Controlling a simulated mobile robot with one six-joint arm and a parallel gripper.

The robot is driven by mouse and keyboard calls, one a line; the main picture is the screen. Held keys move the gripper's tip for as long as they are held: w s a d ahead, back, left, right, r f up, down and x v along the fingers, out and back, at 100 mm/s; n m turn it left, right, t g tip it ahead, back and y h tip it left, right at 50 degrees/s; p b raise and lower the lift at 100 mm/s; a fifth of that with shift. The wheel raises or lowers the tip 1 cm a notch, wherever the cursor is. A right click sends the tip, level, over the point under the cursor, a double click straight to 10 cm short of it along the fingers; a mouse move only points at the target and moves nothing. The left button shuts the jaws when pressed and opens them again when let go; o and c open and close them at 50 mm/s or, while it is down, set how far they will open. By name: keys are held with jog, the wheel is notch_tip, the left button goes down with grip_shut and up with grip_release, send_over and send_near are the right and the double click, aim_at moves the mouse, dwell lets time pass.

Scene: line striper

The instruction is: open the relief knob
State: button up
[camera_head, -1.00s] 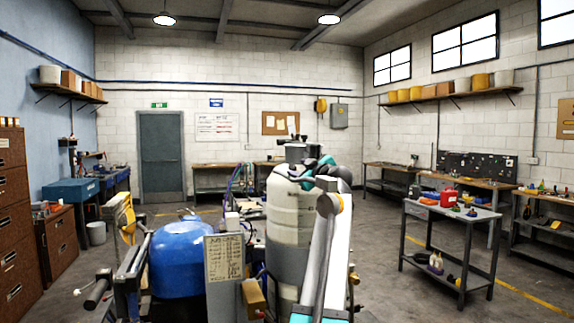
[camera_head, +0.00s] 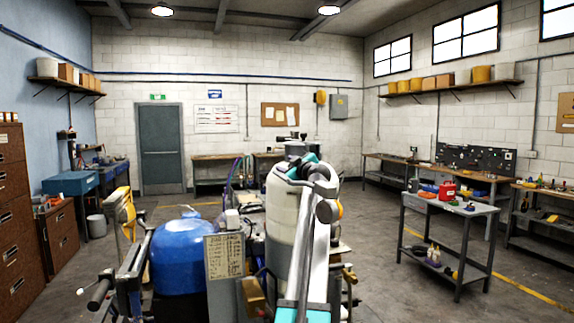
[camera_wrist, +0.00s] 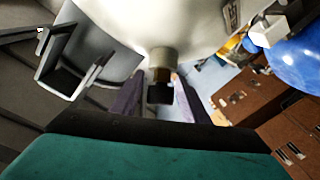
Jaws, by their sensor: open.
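In the wrist view, a short round fitting with a brass-coloured neck and a dark block-like end (camera_wrist: 160,93) hangs under a large pale tank (camera_wrist: 150,22). It may be the relief knob, but I cannot tell for sure. My gripper (camera_wrist: 157,92) is open, its two dark purple fingers on either side of this dark end. I cannot tell whether they touch it. In the head view, the line striper's pale tank (camera_head: 280,205) stands behind my arm, which hides part of it. My gripper's fingers and the fitting are hidden there.
A grey bracket-like handle (camera_wrist: 72,62) stands close left of the fingers in the wrist view. A blue tank (camera_head: 184,258) and a label plate (camera_head: 224,258) are left of the pale tank. A metal cart (camera_head: 450,235) stands right, with clear floor between.

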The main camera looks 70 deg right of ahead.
jog(key=c, duration=1)
jog(key=shift+f+m+h+b, duration=0.15)
jog(key=shift+m+h+b, duration=0.2)
jog(key=shift+b, duration=0.55)
jog(key=shift+s+r+m+g+h+b, duration=0.1)
jog(key=shift+r+m+g+h+b, duration=0.1)
jog(key=shift+m+g+h+b, duration=0.3)
jog(key=o, duration=1)
